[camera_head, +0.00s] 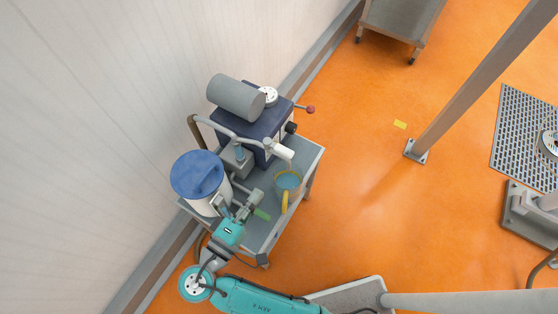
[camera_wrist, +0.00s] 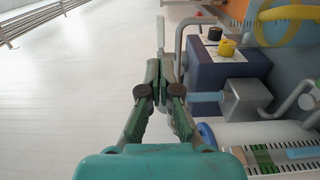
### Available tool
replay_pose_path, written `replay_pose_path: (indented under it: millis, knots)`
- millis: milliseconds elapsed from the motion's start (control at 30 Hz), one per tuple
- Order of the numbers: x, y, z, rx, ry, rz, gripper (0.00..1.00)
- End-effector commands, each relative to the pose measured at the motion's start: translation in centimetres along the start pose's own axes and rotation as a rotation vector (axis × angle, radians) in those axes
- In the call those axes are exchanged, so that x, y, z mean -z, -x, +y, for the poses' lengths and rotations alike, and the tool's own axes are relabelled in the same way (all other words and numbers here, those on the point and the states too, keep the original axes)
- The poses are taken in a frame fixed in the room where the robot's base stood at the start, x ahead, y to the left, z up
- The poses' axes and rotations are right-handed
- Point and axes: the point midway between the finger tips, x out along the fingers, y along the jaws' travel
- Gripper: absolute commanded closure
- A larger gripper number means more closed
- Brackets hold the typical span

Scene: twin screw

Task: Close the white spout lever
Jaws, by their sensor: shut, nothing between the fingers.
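A white handle-like piece (camera_head: 284,152), which looks like the spout lever, sticks out to the right at the end of the grey pipe in the head view. It lies beyond my gripper (camera_head: 254,200), which is over the cart. In the wrist view my gripper (camera_wrist: 160,72) is shut and empty, its green fingers together. A pale upright bar (camera_wrist: 160,34) stands just past the fingertips there; I cannot tell for certain that it is the lever, or whether the fingers touch it.
A dark blue machine (camera_head: 262,124) with a grey cylinder (camera_head: 236,97) and a red-knobbed lever (camera_head: 310,109) stands behind. A blue-lidded white container (camera_head: 197,174) is at left, a teal bucket (camera_head: 288,181) at right on the cart (camera_head: 312,150).

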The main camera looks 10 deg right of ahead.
Motion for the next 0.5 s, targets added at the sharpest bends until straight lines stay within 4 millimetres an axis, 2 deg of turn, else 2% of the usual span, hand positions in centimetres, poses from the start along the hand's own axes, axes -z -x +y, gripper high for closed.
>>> replay_pose_path:
  millis: [100,500]
  knots:
    - [-0.1,-2.3,0.0,-0.001,0.000,-0.005,1.00]
    - [-0.1,-8.8,0.0,-0.001,0.000,-0.004,1.00]
